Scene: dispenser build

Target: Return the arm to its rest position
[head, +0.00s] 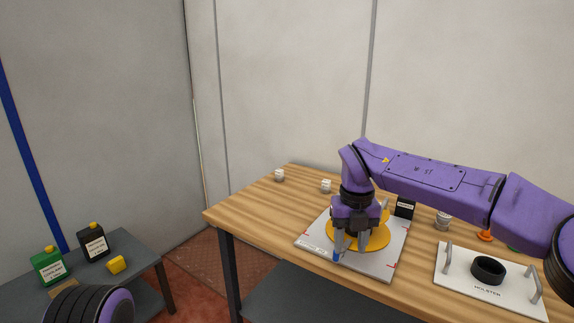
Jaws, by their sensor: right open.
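My right arm (430,175) reaches in from the right over the wooden table (265,215). My right gripper (350,246) points down over the yellow disc (377,238) on the white board (315,243). Its jaws are open, with a small blue piece (337,255) at the left fingertip. I cannot tell whether the fingertips touch the disc or the board. Of my left arm, only a rounded purple and black part (90,305) shows at the bottom left. The left gripper is out of view.
A white board with handles (455,285) and a black ring (488,270) lies at the right. A black box (405,207) and a white piece (443,220) stand behind. Small white pieces (279,175) sit at the back left. A grey side table holds green (47,267) and black (93,245) bottles.

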